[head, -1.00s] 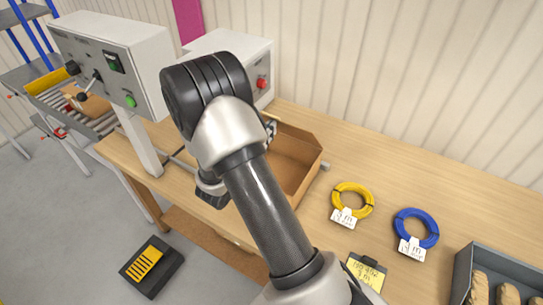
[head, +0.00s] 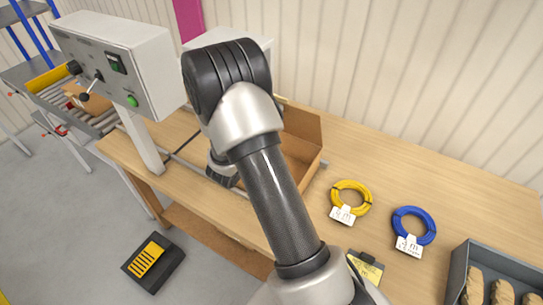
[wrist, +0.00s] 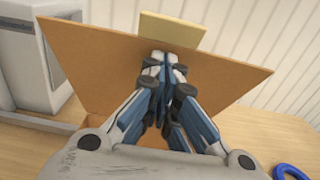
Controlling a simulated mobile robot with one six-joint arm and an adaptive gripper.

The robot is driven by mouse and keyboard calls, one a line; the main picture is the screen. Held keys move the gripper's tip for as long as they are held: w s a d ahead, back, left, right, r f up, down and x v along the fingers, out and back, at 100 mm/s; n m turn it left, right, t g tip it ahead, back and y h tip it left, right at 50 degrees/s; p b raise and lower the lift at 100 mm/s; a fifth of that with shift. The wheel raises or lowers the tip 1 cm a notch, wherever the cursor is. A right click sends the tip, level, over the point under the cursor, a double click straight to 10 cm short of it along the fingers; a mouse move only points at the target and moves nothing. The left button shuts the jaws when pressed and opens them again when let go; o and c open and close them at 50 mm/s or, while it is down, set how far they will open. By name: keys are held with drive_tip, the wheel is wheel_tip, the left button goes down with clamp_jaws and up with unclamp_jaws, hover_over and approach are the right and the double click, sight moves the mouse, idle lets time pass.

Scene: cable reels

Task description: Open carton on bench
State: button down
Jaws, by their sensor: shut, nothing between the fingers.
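The brown cardboard carton (head: 304,128) sits on the bench (head: 420,165), partly hidden behind my arm in the head view. Its top looks open there, with a panel standing up at the right rear. In the wrist view a wide brown carton panel (wrist: 95,65) fills the middle, and a paler tan piece (wrist: 172,30) shows above its upper edge. My gripper (wrist: 163,62) is shut and empty in front of this panel; I cannot tell whether the tips touch it.
A yellow cable coil (head: 351,198) and a blue coil (head: 414,226), both tagged, lie right of the carton. A grey bin (head: 460,272) stands at the right edge. A control box (head: 115,62) on a post stands at left. The bench behind the coils is clear.

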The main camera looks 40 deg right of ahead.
sight(278, 98)
drive_tip(key=w+d+r, duration=0.2)
drive_tip(key=w+d, duration=0.1)
drive_tip(key=d, duration=0.5)
drive_tip(key=shift+d+r, duration=0.15)
drive_tip(key=shift+r, duration=0.05)
idle(0.3)
drive_tip(key=b+x, duration=0.1)
drive_tip(key=x, duration=0.2)
drive_tip(key=shift+w+d+f, duration=0.1)
drive_tip(key=shift+d+f, duration=0.05)
drive_tip(key=shift+d, duration=0.15)
idle(0.4)
drive_tip(key=s+a+r, duration=0.1)
drive_tip(key=a, duration=0.2)
drive_tip(key=s+a+r, duration=0.1)
drive_tip(key=a, duration=0.3)
drive_tip(key=s+a+r+p, duration=0.1)
drive_tip(key=s+a, duration=0.1)
drive_tip(key=a, duration=0.2)
drive_tip(key=shift+a, duration=0.2)
idle(0.4)
